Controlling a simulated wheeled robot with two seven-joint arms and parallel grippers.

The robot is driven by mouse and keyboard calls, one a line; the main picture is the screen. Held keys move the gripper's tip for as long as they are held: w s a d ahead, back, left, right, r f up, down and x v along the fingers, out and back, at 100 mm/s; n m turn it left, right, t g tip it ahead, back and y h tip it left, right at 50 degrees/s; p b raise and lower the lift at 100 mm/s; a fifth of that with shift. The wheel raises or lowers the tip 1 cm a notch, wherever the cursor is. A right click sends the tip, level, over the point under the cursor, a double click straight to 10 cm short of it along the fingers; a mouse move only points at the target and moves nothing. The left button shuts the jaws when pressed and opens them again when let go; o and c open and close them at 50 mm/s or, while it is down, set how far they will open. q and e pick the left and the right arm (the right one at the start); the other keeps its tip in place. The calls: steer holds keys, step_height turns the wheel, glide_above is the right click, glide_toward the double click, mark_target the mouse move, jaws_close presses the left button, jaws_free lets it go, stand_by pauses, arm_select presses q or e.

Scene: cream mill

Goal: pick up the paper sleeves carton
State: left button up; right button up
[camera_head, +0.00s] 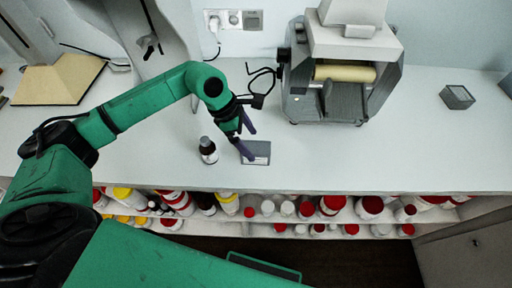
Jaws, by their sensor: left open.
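A small grey box with a pale front (256,154) lies on the white counter near its front edge; it looks like the paper sleeves carton, though no label is readable. My left gripper (249,141) is open, its dark purple fingers just above and behind the box. One fingertip overlaps the box's top left part in the picture; I cannot tell whether it touches. The gripper holds nothing. A second small grey box (457,97) sits far right on the counter. My right gripper is not in view.
A dark bottle with a white label (208,151) stands close left of the near box. A grey machine with a cream roller (342,75) stands behind. Shelves below hold several red, yellow and white containers (333,204). The counter (390,150) right of the box is clear.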

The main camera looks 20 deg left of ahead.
mark_target(254, 147)
arm_select(q)
steer(key=p+x, duration=0.2)
steer(key=x, duration=0.2)
steer(key=shift+s+d, duration=0.15)
steer(key=shift+s, duration=0.05)
steer(key=shift+f, duration=0.25)
steer(key=c, duration=1.4)
